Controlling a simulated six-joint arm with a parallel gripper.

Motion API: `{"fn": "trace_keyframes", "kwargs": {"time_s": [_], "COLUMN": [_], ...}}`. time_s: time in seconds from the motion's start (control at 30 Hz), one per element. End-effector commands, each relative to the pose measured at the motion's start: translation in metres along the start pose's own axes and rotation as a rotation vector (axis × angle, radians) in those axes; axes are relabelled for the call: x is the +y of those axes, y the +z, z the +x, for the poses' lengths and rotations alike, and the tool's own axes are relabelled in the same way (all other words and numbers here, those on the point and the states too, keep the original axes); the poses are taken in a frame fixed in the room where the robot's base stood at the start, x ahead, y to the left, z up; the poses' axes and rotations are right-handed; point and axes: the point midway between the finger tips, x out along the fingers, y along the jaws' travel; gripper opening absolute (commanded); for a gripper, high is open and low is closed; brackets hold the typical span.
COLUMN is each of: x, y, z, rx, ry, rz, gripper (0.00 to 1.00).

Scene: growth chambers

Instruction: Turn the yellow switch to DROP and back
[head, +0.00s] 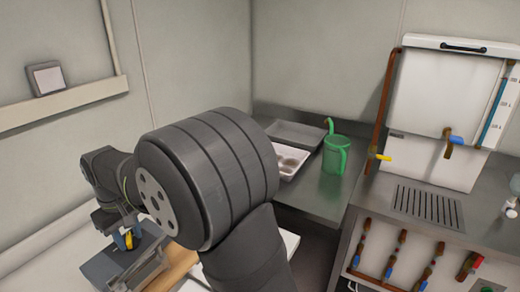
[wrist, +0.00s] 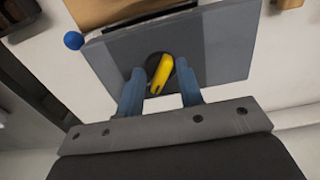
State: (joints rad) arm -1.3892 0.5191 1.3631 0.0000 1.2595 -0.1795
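The yellow switch (wrist: 162,76) is a lever on a dark round base, set on a grey panel (wrist: 225,45) in the wrist view. It lies slightly slanted in the picture. My gripper (wrist: 160,69) has its two blue fingers on either side of the switch, with gaps visible on both sides. It is open, and I cannot tell how near the fingertips are to the panel. In the head view, my gripper (head: 124,239) is at the lower left over the grey box (head: 103,265), with a bit of yellow between the fingers. No DROP marking is readable.
A blue ball (wrist: 73,40) sits beside the panel's left edge in the wrist view. A tan wooden surface (wrist: 115,10) lies beyond the panel. In the head view, a green jug (head: 335,155) and a white tray (head: 289,161) stand on the metal counter, away from my gripper.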

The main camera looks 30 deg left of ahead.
Motion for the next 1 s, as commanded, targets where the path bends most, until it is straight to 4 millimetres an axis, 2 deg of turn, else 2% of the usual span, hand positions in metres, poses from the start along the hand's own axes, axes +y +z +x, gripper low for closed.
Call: {"fn": "trace_keyframes", "kwargs": {"time_s": [0.17, 0.27, 0.37, 0.5, 0.6, 0.7, 0.83, 1.0], "x": [0.000, 0.001, 0.002, 0.002, 0.001, 0.000, 0.000, 0.000], "y": [-0.001, -0.004, -0.009, -0.013, -0.011, -0.007, -0.005, -0.004], "z": [-0.002, -0.014, -0.044, -0.106, -0.142, -0.166, -0.173, -0.150], "rx": [0.001, 0.004, 0.008, 0.010, 0.006, 0.003, -0.001, -0.004], "ry": [0.000, 0.001, 0.001, 0.000, 0.000, 0.000, 0.000, 0.001], "rz": [0.005, 0.046, 0.148, 0.364, 0.497, 0.584, 0.629, 0.629], "gripper": [0.33, 0.33, 0.33, 0.33, 0.33, 0.33, 0.33, 0.33]}}
